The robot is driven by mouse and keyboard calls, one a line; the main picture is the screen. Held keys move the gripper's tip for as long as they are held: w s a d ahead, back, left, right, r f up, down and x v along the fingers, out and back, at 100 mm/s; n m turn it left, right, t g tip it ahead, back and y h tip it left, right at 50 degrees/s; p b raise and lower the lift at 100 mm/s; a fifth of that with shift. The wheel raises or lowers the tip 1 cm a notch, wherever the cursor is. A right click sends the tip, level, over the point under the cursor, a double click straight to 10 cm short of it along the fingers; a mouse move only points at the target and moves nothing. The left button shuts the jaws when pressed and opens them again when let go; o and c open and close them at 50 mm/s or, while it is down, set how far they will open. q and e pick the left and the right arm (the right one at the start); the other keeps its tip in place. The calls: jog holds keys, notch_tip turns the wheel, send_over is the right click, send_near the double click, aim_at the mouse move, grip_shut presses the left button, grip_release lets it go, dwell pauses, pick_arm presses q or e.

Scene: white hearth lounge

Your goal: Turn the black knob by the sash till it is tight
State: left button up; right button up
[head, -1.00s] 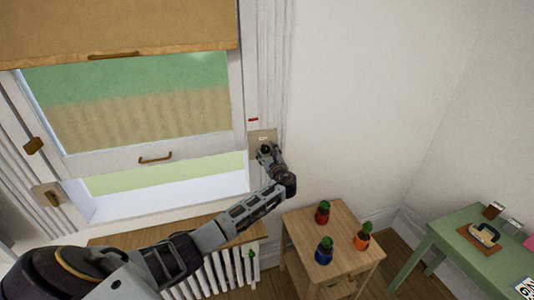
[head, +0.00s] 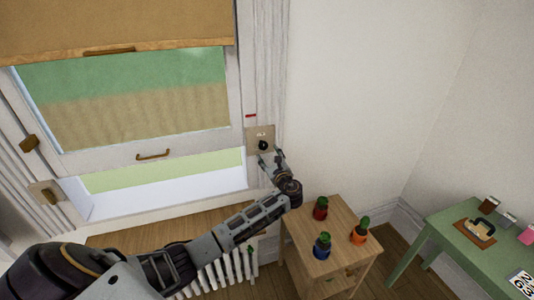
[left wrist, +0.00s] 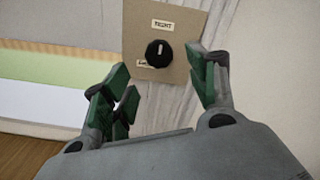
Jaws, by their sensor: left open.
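The black knob (head: 263,145) sits on a beige plate (head: 252,134) on the frame right of the window sash (head: 190,146). In the left wrist view the knob (left wrist: 159,54) has a pale mark near its top, pointing roughly up. A label reading "TIGHT" is above it; a second label at lower left is partly hidden by the knob. My left gripper (head: 268,162) is open just below the knob, apart from it. Its green-padded fingers (left wrist: 160,88) stand either side of and short of the knob. My right gripper is not in view.
A wooden side table (head: 335,233) with red, blue and orange potted plants stands below right of my arm. A white radiator (head: 225,272) is under the sill. A green table (head: 455,245) stands at far right. The wall right of the plate is bare.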

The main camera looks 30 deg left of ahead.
pick_arm(q)
jog(key=v, duration=0.5)
dwell(0.6)
